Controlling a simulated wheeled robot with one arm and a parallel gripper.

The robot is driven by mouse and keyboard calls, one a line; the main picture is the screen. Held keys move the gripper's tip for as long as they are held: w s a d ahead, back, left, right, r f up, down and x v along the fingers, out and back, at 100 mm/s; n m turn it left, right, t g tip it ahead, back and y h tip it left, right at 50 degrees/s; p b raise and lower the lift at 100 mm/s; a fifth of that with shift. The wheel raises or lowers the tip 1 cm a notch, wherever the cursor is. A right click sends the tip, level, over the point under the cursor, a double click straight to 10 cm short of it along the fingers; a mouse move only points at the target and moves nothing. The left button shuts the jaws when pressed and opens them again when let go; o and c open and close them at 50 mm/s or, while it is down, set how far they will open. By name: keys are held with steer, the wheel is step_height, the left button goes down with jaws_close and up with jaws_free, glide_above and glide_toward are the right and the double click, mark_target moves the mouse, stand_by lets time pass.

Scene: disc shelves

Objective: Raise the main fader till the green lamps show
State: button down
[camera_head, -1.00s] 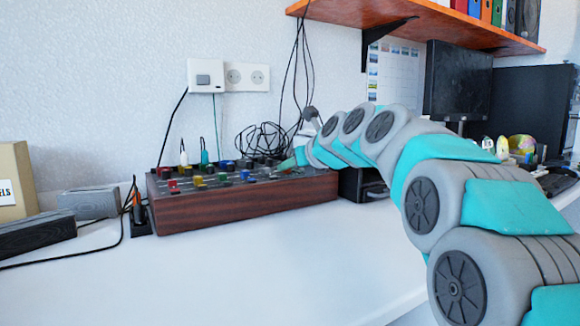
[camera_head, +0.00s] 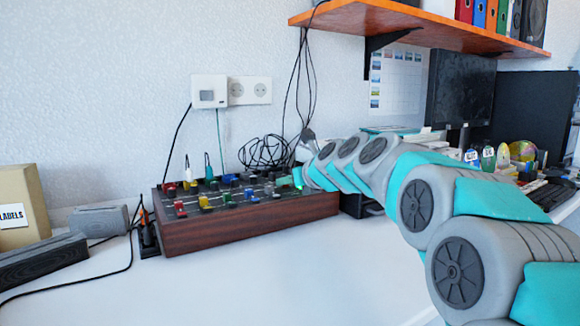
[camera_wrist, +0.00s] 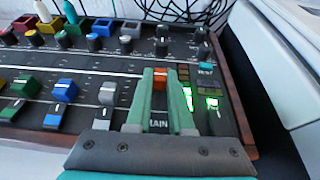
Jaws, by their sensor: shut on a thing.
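The mixing desk (camera_head: 250,222), a dark panel in a wooden case, stands on the white table against the wall. In the wrist view, my gripper (camera_wrist: 160,82) is over its right part, with its two grey-green fingers shut on an orange-red fader cap (camera_wrist: 160,79). The fingers partly cover a label reading "AIN" below it. Right of the fingers is a column of small lamps, with a green lamp (camera_wrist: 188,98) lit low in it. Another green light (camera_wrist: 212,103) glows further right. In the head view, my gripper (camera_head: 297,178) is small and the cap cannot be made out.
Blue (camera_wrist: 62,92), green, white and other coloured faders sit left of my gripper, with knobs (camera_wrist: 160,46) behind. Cables lie behind the desk. A grey box (camera_head: 98,219) and a labels carton (camera_head: 22,207) stand left. The table front (camera_head: 240,285) is clear.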

steer(key=shift+w+a+r+p, duration=0.15)
steer(key=shift+r+p, duration=0.2)
steer(key=shift+p, duration=0.45)
steer(key=shift+f, duration=0.25)
steer(key=c, duration=0.8)
jaws_free()
steer(key=shift+f, duration=0.1)
steer(key=v, duration=0.6)
steer(key=shift+p, duration=0.4)
steer(key=shift+v, duration=0.9)
